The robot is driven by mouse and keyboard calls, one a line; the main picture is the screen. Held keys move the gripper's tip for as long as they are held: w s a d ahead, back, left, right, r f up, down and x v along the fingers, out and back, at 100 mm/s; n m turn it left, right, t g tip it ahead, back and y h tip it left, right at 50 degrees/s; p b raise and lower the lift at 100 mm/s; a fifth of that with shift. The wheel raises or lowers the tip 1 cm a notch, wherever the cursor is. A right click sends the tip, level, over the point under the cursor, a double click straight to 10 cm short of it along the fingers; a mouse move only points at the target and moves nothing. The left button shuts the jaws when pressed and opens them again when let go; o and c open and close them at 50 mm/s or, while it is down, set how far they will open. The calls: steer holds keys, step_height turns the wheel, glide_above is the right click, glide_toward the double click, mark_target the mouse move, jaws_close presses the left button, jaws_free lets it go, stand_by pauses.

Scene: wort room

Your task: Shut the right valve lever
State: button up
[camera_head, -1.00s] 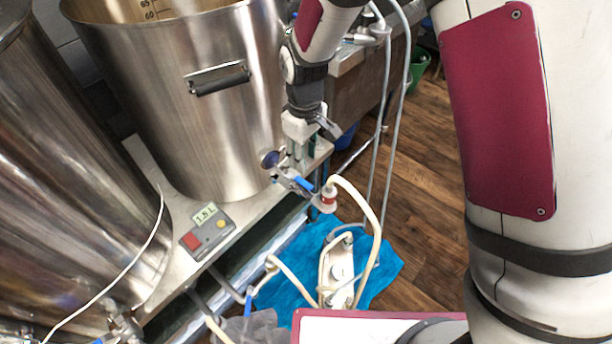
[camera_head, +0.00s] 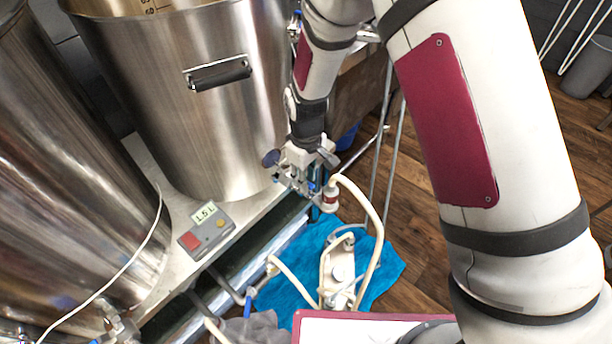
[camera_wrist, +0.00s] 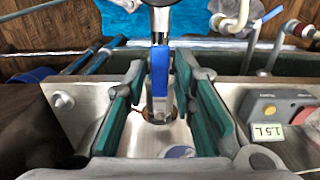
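In the head view my gripper (camera_head: 310,178) is at the valve, low on the right side of the right steel kettle (camera_head: 215,120). It hides most of the valve there. A red-collared hose end (camera_head: 329,199) shows just below it.
A grey control box (camera_head: 207,232) reading 1.5 L sits on the metal stand. A pale hose (camera_head: 376,225) loops to a pump (camera_head: 340,272) on a blue cloth (camera_head: 390,265). Another blue lever (camera_head: 248,306) is lower left. The left kettle (camera_head: 65,170) stands close by.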

jaws_close()
steer(key=shift+s+a, duration=0.1)
steer(key=s+a+m+p, duration=0.2)
steer(key=a+m+p, duration=0.3)
steer(key=m, duration=0.8)
steer(key=shift+a+m, duration=0.3)
steer(key=shift+a, duration=0.75)
